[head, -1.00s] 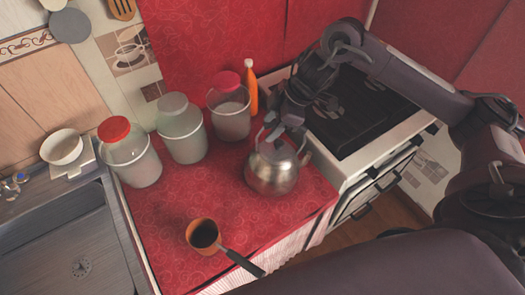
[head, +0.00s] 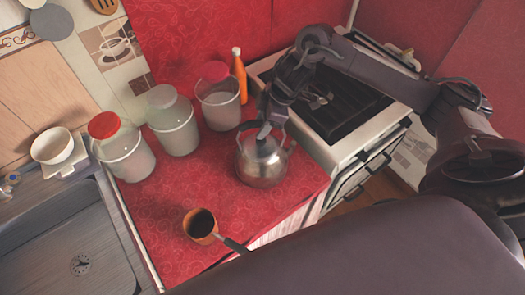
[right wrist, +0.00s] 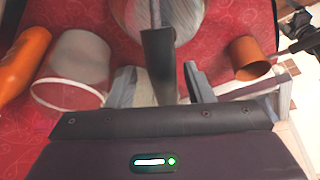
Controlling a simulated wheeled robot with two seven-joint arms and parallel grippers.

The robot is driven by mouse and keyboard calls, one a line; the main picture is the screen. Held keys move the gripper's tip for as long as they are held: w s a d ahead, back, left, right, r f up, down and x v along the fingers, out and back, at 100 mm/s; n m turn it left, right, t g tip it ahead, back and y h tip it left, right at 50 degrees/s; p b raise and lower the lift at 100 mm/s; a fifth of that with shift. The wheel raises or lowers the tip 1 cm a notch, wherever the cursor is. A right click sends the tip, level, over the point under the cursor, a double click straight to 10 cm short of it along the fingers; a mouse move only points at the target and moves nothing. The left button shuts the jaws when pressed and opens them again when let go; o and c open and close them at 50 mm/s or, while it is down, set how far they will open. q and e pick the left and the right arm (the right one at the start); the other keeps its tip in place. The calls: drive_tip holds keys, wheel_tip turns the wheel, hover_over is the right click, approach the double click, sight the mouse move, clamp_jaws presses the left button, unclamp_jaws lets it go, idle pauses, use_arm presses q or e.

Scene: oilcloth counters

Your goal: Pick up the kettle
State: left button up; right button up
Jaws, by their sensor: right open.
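The shiny metal kettle (head: 262,165) stands upright on the red oilcloth counter (head: 180,195), beside the stove. My right gripper (head: 268,126) is open at the kettle's top, by its handle. The fingers and arm hide part of the handle and lid. In the right wrist view the dark fingers of my right gripper (right wrist: 177,68) point at the kettle (right wrist: 190,22), which is partly hidden. My left gripper is not in view.
Several lidded jars (head: 173,125) and an orange bottle (head: 239,72) stand left of and behind the kettle. An orange-brown pot (head: 199,226) with a dark handle sits near the front edge. The stove (head: 338,105) is right, the sink (head: 70,245) left.

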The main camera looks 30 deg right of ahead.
drive_tip(key=c, duration=1)
clamp_jaws()
drive_tip(key=shift+w, duration=0.1)
drive_tip(key=shift+w+r, duration=0.1)
idle(0.4)
